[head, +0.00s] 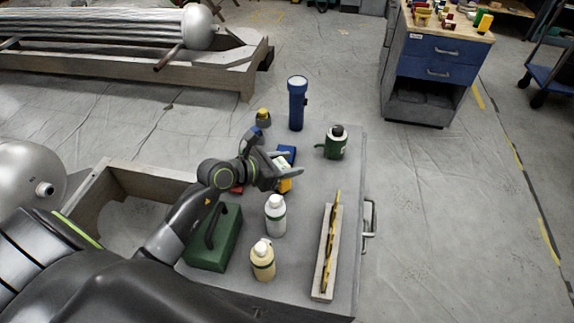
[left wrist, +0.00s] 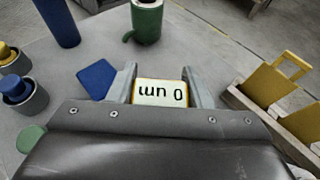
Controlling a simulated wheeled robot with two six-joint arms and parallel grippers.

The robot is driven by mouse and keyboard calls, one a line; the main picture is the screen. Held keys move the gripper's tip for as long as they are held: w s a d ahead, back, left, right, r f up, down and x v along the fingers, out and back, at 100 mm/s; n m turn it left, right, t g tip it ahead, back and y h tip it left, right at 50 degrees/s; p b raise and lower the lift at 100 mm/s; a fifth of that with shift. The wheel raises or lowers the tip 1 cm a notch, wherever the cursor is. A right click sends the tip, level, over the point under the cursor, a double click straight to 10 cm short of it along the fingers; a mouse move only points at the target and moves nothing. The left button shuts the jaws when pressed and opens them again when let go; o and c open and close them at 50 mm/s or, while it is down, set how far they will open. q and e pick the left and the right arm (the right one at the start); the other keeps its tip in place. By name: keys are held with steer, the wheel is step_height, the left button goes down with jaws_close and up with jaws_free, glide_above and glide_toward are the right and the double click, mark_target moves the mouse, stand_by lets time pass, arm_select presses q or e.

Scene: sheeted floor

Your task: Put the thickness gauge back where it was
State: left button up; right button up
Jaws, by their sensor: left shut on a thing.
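The thickness gauge is a small yellow-bodied device (head: 285,185) with a pale display. In the left wrist view its display (left wrist: 160,93) reads upside down as "0 um" and sits between my two fingers. My left gripper (head: 295,163) is shut on it, over the middle of the grey tabletop (head: 310,180). I cannot tell whether the gauge touches the tabletop. A flat blue piece (head: 287,153) lies just behind the gripper; it also shows left of the fingers in the left wrist view (left wrist: 97,80). My right gripper is not in view.
A blue flashlight (head: 297,103) and a green mug (head: 335,145) stand behind. White (head: 275,216) and cream (head: 262,260) bottles stand in front, beside a green toolbox (head: 222,245). A rack (head: 325,285) with yellow plates is at right. Bare tabletop lies between bottles and rack.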

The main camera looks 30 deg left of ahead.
arm_select(q)
steer(key=shift+f, duration=0.2)
steer(key=o, duration=0.6)
steer(key=shift+f, duration=0.1)
steer(key=o, duration=0.5)
steer(key=shift+c, duration=0.2)
steer(key=shift+r, duration=0.2)
steer(key=shift+s+a, duration=0.25)
steer(key=shift+s, duration=0.05)
steer(key=v, duration=1.1)
steer(key=shift+r, duration=0.2)
steer(key=shift+s+d, duration=0.1)
steer(key=shift+s, duration=0.05)
